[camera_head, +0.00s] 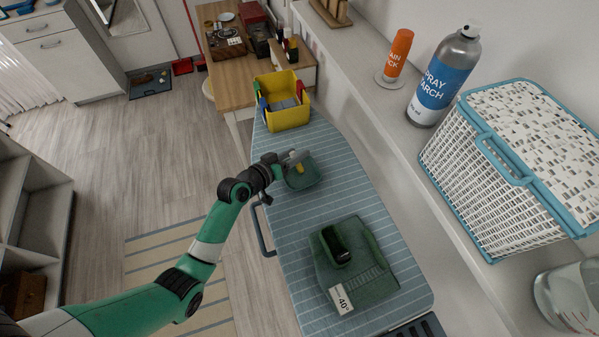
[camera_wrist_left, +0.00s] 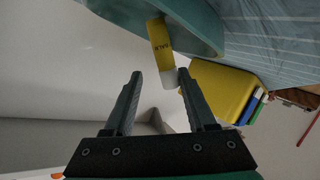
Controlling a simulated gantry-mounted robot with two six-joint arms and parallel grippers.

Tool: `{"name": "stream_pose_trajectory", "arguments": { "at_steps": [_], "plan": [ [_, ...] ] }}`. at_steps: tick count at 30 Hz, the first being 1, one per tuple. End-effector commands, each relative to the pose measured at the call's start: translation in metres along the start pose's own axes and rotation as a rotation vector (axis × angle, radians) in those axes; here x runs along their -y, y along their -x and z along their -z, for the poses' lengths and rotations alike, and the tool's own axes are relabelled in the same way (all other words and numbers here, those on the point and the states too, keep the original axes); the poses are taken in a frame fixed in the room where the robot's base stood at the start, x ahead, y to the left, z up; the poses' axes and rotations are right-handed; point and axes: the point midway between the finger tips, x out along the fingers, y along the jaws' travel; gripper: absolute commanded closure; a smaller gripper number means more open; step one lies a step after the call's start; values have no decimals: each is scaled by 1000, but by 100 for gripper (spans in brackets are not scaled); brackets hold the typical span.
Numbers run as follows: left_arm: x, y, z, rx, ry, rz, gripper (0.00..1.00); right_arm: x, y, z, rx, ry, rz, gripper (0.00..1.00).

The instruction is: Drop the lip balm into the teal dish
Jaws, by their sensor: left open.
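The lip balm (camera_head: 299,168) is a small yellow stick at the teal dish (camera_head: 304,182) on the ironing board. In the left wrist view the lip balm (camera_wrist_left: 160,45) has a white end that sticks out past the rim of the teal dish (camera_wrist_left: 203,22); its yellow end overlaps the dish. My left gripper (camera_head: 292,159) is at the dish's far edge. In the left wrist view my left gripper (camera_wrist_left: 160,75) has its fingers apart, with the white end showing between the tips and a gap on each side. My right gripper is not in view.
The striped ironing board (camera_head: 285,228) carries a yellow bin (camera_head: 286,116) beyond the dish and a folded green cloth (camera_head: 372,290) with a dark object on it nearer. A shelf at right holds a spray bottle (camera_head: 444,80), an orange stick (camera_head: 399,52) and a wicker basket (camera_head: 470,150).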

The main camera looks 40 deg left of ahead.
Motion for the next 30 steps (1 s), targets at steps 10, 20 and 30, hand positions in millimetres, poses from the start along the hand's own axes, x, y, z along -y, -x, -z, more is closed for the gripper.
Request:
{"name": "stream_pose_trajectory", "arguments": {
  "at_steps": [10, 20, 30],
  "plan": [
    [-1, 76, 2, 0, 1, 3, 44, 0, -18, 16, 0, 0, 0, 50],
    [0, 111, 0, 0, 0, 0, 44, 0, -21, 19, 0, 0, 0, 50],
    [0, 110, 0, 0, 0, 0, 44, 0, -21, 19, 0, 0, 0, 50]
  ]
}}
